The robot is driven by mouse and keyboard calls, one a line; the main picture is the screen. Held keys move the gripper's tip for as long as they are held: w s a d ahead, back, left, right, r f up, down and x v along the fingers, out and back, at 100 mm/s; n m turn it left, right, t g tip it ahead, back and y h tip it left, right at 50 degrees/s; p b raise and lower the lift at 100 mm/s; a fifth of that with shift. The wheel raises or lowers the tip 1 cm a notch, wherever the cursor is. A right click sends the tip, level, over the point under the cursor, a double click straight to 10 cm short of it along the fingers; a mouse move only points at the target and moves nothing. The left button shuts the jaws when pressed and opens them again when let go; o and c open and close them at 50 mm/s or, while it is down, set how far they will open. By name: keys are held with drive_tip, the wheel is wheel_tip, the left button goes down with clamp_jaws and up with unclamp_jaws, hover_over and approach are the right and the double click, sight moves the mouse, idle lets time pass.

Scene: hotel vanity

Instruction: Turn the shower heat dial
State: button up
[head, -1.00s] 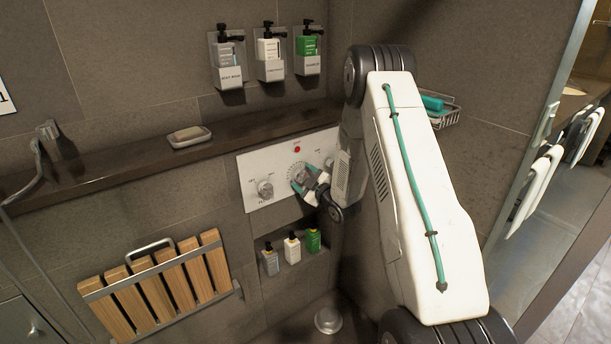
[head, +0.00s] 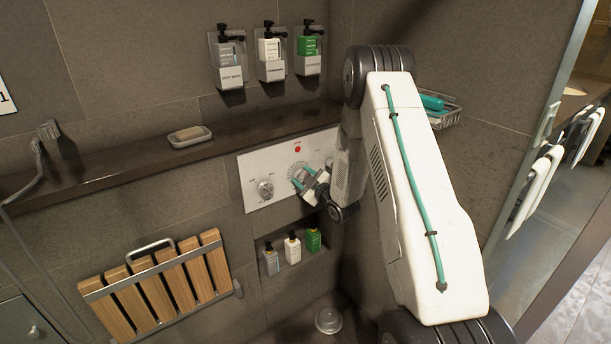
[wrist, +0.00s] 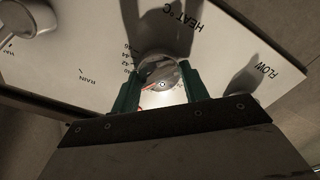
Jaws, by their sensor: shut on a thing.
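The heat dial (wrist: 160,72) is a round metal knob on the white shower panel (wrist: 60,50), next to the printed words HEAT °C and a ring of numbers. My gripper (wrist: 160,90) is shut on the dial, with one green finger on each side of it in the wrist view. In the head view, my gripper (head: 304,178) is at the middle of the panel (head: 256,206) and hides most of the dial. A red dot (head: 297,149) sits on the panel above it.
Another metal knob (head: 265,188) is left of the dial. A dark ledge (head: 110,172) with a soap dish (head: 190,136) runs along the panel's top. A niche with small bottles (head: 292,247) lies below; a folded wooden seat (head: 160,285) hangs lower left.

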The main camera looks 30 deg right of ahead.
drive_tip(key=m, duration=0.5)
drive_tip(key=shift+d+r, duration=0.1)
drive_tip(key=shift+d, duration=0.05)
drive_tip(key=shift+m, duration=2.4)
drive_tip(key=o, duration=1)
drive_tip(key=s, duration=0.8)
drive_tip(key=shift+d+r, duration=0.1)
